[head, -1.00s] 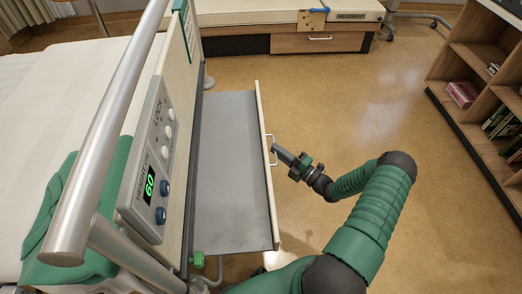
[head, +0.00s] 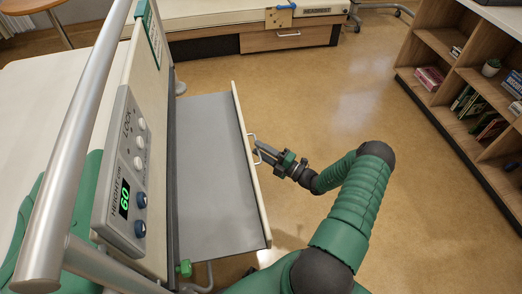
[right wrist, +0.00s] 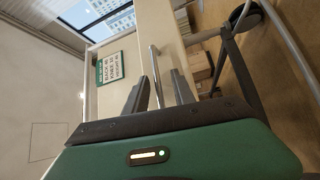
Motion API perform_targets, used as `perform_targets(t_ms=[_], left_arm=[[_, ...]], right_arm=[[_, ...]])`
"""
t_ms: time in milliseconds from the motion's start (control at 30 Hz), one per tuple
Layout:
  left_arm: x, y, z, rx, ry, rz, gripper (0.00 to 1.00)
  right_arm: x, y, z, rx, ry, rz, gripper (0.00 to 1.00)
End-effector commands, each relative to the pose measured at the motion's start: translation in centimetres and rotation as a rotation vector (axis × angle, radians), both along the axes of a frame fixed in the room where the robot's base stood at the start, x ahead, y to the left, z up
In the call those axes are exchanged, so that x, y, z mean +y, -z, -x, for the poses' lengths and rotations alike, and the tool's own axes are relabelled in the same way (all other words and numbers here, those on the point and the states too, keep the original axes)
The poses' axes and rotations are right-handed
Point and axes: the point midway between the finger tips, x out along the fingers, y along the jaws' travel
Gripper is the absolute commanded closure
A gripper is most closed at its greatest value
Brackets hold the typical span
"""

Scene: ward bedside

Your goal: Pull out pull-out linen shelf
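The pull-out linen shelf (head: 212,160) is a grey flat panel with a cream front edge, and it stands extended from the bed's end panel. Its metal bar handle (head: 250,136) is on the outer face of that front. My right gripper (head: 265,152) is at the handle. In the right wrist view the handle (right wrist: 154,66) runs between the two fingers of the right gripper (right wrist: 158,88), with a gap visible on both sides. The fingers look open around it, not closed on it. My left gripper is not in view.
The bed's control panel (head: 127,175) reads 60, beside a thick metal rail (head: 75,130). A wooden bookcase (head: 440,107) stands at the right.

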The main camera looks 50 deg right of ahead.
Motion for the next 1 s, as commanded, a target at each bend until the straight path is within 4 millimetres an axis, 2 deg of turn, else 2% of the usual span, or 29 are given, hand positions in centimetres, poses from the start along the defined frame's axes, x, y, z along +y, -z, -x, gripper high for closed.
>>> perform_targets(t_ms=[167, 267, 500, 700, 833, 1000], left_arm=[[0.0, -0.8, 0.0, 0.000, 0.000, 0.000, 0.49], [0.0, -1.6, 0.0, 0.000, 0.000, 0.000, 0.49], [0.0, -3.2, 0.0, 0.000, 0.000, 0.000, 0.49], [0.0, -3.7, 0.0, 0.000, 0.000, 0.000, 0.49], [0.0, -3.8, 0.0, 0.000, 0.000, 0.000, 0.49], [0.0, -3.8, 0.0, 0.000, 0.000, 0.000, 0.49]], right_arm=[[-0.3, -0.1, 1.5, -0.002, 0.002, -0.001, 0.69], [-0.7, 0.1, 3.9, 0.000, 0.005, -0.002, 0.69], [-1.6, 1.2, 10.9, 0.001, 0.005, -0.002, 0.69], [-2.1, 2.0, 15.3, 0.001, 0.002, -0.001, 0.69], [-2.2, 2.3, 16.5, 0.001, 0.002, -0.001, 0.69], [-2.2, 2.4, 16.6, 0.001, 0.000, -0.002, 0.69]])
